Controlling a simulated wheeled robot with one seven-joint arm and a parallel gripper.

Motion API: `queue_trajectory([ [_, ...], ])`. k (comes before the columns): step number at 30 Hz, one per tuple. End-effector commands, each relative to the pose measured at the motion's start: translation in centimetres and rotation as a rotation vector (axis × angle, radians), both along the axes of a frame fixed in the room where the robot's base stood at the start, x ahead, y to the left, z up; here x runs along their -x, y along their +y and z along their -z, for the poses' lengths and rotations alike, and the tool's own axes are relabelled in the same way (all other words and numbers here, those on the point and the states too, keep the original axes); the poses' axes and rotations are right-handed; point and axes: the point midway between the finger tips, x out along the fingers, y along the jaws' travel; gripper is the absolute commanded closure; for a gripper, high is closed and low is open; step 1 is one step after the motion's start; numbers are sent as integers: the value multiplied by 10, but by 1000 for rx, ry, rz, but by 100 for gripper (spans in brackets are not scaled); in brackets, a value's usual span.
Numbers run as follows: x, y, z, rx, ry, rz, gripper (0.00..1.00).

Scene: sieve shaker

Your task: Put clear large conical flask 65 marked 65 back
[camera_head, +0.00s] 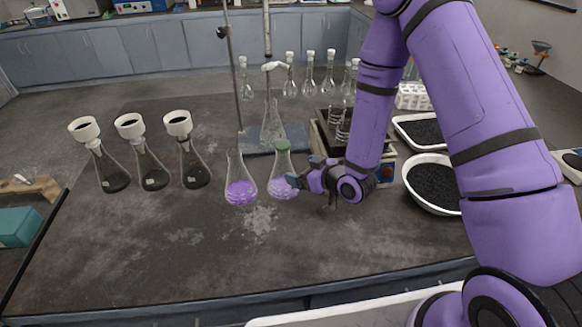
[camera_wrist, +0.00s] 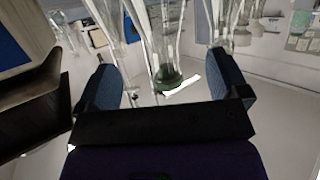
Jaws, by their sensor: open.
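A clear conical flask with a green stopper and purple contents (camera_head: 282,172) stands upright on the dark bench. A second clear conical flask with purple contents and an open top (camera_head: 240,182) stands just to its left. No mark 65 is legible, so I cannot tell which is flask 65. My gripper (camera_head: 293,180) is low at the right side of the green-stoppered flask. In the wrist view my open gripper (camera_wrist: 163,68) has its blue fingers apart, with the green stopper (camera_wrist: 168,76) showing between them. Whether a finger touches the glass is unclear.
Several dark-filled flasks with white funnel tops (camera_head: 150,165) stand left. A clamp stand (camera_head: 236,75) with a conical flask (camera_head: 272,118) and several volumetric flasks (camera_head: 309,75) are behind. Trays of black grains (camera_head: 433,185) lie right. The front bench is clear.

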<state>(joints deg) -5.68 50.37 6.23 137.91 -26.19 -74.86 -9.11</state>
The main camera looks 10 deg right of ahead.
Motion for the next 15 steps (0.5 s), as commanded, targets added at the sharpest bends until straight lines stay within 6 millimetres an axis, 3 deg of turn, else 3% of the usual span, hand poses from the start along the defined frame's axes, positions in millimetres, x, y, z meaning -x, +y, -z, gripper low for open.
queue_trajectory([
  [6, 20, -16, -9, 0, 0, 1, 7],
  [15, 24, -20, -13, 2, 0, 1, 7],
])
